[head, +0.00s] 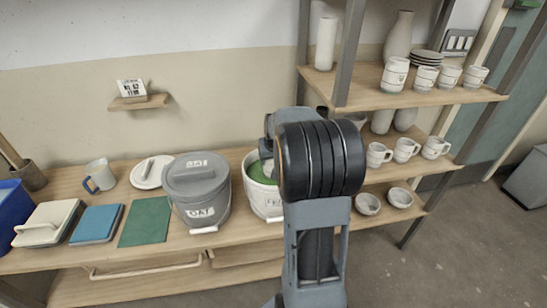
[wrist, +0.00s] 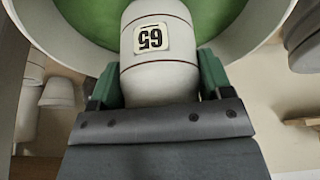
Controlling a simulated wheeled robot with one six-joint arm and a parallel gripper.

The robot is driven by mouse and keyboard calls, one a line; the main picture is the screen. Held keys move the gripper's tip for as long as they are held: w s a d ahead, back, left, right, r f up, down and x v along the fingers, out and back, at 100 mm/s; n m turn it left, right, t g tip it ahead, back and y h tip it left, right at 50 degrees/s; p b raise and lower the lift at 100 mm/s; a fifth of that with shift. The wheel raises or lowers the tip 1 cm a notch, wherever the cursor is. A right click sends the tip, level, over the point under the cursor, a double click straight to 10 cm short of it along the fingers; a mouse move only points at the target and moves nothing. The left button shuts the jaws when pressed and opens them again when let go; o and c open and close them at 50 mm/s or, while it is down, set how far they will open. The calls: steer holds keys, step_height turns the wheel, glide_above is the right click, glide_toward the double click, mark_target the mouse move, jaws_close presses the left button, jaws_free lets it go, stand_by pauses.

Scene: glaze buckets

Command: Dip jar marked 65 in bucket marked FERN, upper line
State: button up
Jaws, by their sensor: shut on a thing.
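The white jar marked 65 (wrist: 155,82) fills the middle of the wrist view, its number tag upside down and thin dark lines around its body. My gripper (wrist: 158,78) is shut on it, with a green finger pad on each side. Beyond the jar is green glaze (wrist: 85,15) inside a pale bucket rim. In the head view the white bucket marked FERN (head: 265,202) stands on the bench with green glaze inside, its right part hidden by my arm. The jar is over or in this bucket; whether it touches the glaze I cannot tell.
A grey lidded bucket marked OAT (head: 200,192) stands close to the left of the FERN bucket. A white lid (head: 150,172), a mug (head: 100,175) and coloured flat things lie further left. Shelves (head: 420,95) with cups and vases stand at the right.

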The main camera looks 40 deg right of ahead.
steer(key=shift+f+b, duration=2.6)
steer(key=shift+f, duration=1.2)
steer(key=shift+r, duration=0.1)
steer(key=shift+r+p, duration=3.55)
steer(key=shift+r, duration=1.15)
step_height(320, 180, up, 8)
steer(key=p, duration=0.5)
steer(key=shift+f+p, duration=0.15)
steer(key=shift+p, duration=0.15)
steer(key=shift+f, duration=0.1)
